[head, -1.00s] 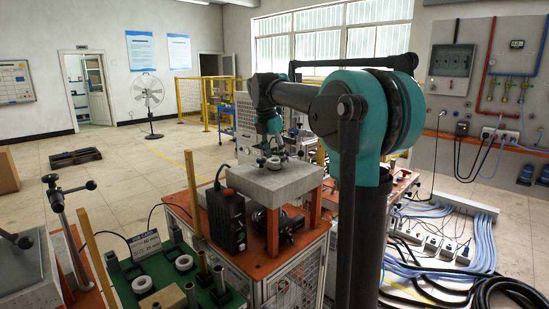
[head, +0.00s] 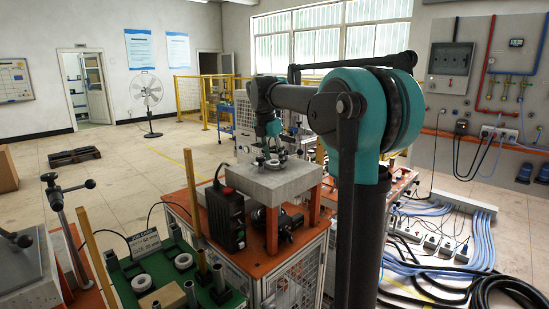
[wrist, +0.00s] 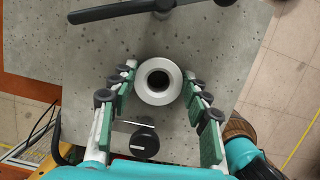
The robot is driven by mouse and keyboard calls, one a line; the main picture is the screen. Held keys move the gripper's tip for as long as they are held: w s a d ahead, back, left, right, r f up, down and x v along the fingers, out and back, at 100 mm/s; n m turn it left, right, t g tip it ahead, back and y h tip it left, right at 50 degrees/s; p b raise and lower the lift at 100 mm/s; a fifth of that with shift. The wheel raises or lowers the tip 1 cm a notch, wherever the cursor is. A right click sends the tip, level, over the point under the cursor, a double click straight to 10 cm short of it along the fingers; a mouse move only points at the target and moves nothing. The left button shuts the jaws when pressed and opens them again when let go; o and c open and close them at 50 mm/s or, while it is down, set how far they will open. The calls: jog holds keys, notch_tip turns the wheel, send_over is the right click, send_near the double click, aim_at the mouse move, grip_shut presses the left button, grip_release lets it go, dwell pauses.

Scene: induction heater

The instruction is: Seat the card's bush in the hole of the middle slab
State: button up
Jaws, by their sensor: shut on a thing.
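The bush is a pale metal ring with a dark bore (wrist: 158,82), seen from above in the wrist view. My gripper (wrist: 160,76) is shut on it, with one finger on each side. The middle slab (wrist: 225,50) is grey, speckled and lies directly below; in the head view the slab (head: 262,182) rests on orange legs, with my gripper (head: 268,160) low over its top. The slab's hole is not visible apart from the bush, and I cannot tell whether the bush touches the slab. The job card (head: 145,242) stands at the green tray, its text too small to read fully.
The green tray (head: 205,300) holds pale rings (head: 183,261) and upright tubes. A black box with a red knob (head: 226,215) stands beside the slab. In the wrist view, a dark bar (wrist: 120,10) crosses above the slab and a black knob (wrist: 145,140) sits near the fingers.

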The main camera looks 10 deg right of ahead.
jog(key=o, duration=1.3)
jog(key=shift+o, duration=0.2)
jog(key=v, duration=1.2)
